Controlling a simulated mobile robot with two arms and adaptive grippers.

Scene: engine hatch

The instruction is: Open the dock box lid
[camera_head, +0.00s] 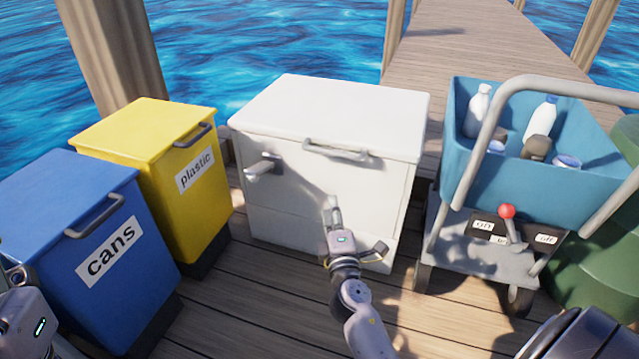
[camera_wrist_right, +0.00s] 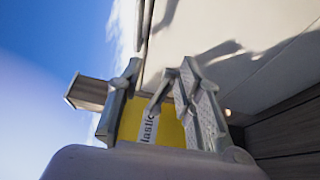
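The white dock box (camera_head: 300,205) stands on the dock in the head view. Its lid (camera_head: 335,105) is closed, with a grey handle (camera_head: 337,151) on the front edge. A grey latch lever (camera_head: 263,166) sits at the upper left of the front face. My right gripper (camera_head: 333,205) is in front of the box's front face, below the lid handle and lower right of the latch. In the right wrist view the same gripper (camera_wrist_right: 158,95) has its fingers apart with nothing between them; the box front (camera_wrist_right: 235,40) fills the upper right. My left arm shows at the lower left edge; its fingertips cannot be made out.
A blue cans bin (camera_head: 65,210) and a yellow plastic bin (camera_head: 150,135) stand left of the box. A cart with a blue tub (camera_head: 470,155) and a red-knobbed lever (camera_head: 507,212) stands close on the right. A green barrel (camera_head: 600,255) is at the far right. Dock planks lie in front.

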